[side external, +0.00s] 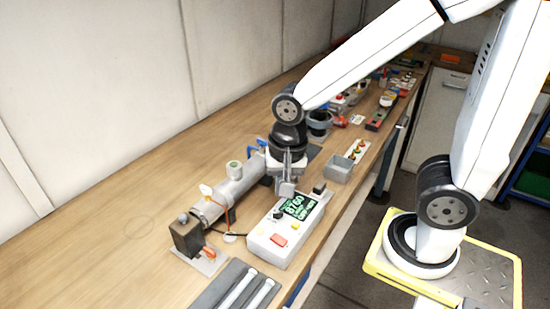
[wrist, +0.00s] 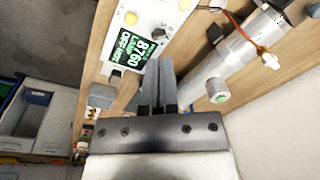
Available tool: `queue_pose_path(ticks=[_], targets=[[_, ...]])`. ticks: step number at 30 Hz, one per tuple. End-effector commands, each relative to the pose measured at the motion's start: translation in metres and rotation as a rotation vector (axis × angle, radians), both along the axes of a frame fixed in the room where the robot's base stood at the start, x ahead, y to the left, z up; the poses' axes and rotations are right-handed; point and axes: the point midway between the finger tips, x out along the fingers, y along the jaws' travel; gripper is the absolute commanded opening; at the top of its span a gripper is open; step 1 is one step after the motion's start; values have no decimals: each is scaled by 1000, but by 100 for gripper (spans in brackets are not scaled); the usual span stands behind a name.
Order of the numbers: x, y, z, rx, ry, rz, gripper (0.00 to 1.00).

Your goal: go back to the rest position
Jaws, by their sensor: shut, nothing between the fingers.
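My gripper (side external: 287,187) is shut and empty. It points down just above the far end of the white control box (side external: 276,240), close to its lit display (side external: 299,206). I cannot tell whether the fingertips touch the box.
A grey open bin (side external: 339,169) and a small button panel (side external: 357,149) stand beyond the box. Several items line the bench's far end. A tray with two white tubes (side external: 238,289) lies at the front. The bench's left side (side external: 100,235) is bare wood.

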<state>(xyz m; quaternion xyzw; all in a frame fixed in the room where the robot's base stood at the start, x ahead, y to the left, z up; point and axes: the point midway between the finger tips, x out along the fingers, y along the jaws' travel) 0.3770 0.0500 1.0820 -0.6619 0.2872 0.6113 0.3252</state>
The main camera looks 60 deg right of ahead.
Motion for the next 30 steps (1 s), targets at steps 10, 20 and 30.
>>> queue_pose_path(ticks=[10, 20, 30], targets=[[8, -23, -24, -50, -68, 398, 0], [13, -43, -42, -123, -124, 749, 0], [14, -50, -49, -159, -142, 885, 0]])
